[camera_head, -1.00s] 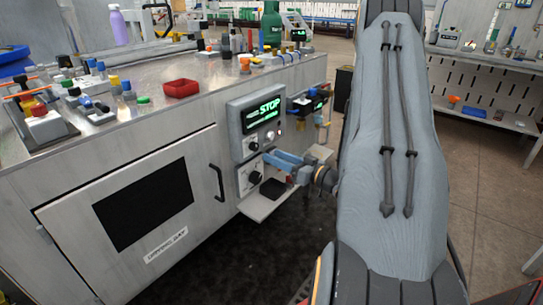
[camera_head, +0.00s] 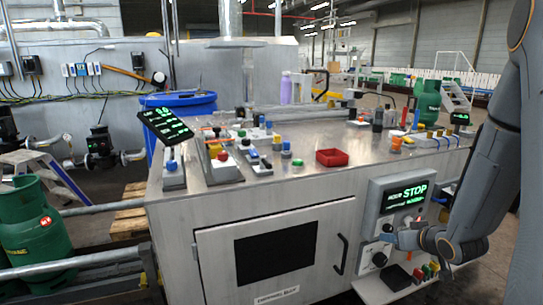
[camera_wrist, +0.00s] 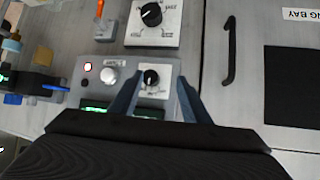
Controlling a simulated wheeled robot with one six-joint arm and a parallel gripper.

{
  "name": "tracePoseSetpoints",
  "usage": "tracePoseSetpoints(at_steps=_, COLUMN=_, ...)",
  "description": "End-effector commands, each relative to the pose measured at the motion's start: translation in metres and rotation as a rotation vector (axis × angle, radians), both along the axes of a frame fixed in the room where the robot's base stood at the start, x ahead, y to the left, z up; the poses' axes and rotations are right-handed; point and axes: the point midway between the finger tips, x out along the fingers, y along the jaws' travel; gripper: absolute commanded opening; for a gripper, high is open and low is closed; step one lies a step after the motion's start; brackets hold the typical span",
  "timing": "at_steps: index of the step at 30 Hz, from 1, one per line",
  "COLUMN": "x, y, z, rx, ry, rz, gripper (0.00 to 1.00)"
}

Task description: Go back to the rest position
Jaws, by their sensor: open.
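My gripper (camera_head: 395,239) has blue-grey fingers and is at the right of the head view, in front of the bench's control panel (camera_head: 402,199). In the wrist view my gripper (camera_wrist: 157,95) is open, with a finger on each side of a small black knob (camera_wrist: 151,78) on the panel. I see nothing held between the fingers. I cannot tell how far the fingertips are from the panel. My arm comes in from the right edge of the head view. The panel's display (camera_head: 404,195) reads STOP in green.
A metal bench (camera_head: 280,200) carries a red tray (camera_head: 332,157), button boxes and bottles. A larger black knob (camera_wrist: 151,14) and a door handle (camera_wrist: 229,50) are near the fingers. A green gas cylinder (camera_head: 33,228) and rails (camera_head: 75,267) stand at the left.

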Motion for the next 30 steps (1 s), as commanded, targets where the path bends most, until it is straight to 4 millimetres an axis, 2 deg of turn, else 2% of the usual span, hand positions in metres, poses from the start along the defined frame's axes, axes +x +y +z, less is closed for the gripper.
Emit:
tracePoseSetpoints(at_steps=1, x=-0.007, y=0.012, z=0.016, rx=-0.03, ry=0.059, rz=-0.013, gripper=0.43)
tracePoseSetpoints(at_steps=5, x=-0.042, y=0.038, z=0.035, rx=-0.086, ry=0.243, rz=-0.071, gripper=0.43)
tracePoseSetpoints(at_steps=8, x=-0.08, y=0.063, z=0.051, rx=-0.105, ry=0.391, rz=-0.101, gripper=0.43)
tracePoseSetpoints(at_steps=15, x=-0.197, y=0.139, z=0.094, rx=-0.079, ry=0.737, rz=-0.117, gripper=0.43)
tracePoseSetpoints(at_steps=18, x=-0.236, y=0.164, z=0.107, rx=-0.055, ry=0.844, rz=-0.105, gripper=0.43)
tracePoseSetpoints(at_steps=21, x=-0.262, y=0.18, z=0.115, rx=-0.038, ry=0.912, rz=-0.092, gripper=0.43)
tracePoseSetpoints(at_steps=24, x=-0.276, y=0.187, z=0.119, rx=-0.028, ry=0.948, rz=-0.085, gripper=0.43)
tracePoseSetpoints(at_steps=30, x=-0.279, y=0.189, z=0.12, rx=-0.025, ry=0.96, rz=-0.085, gripper=0.43)
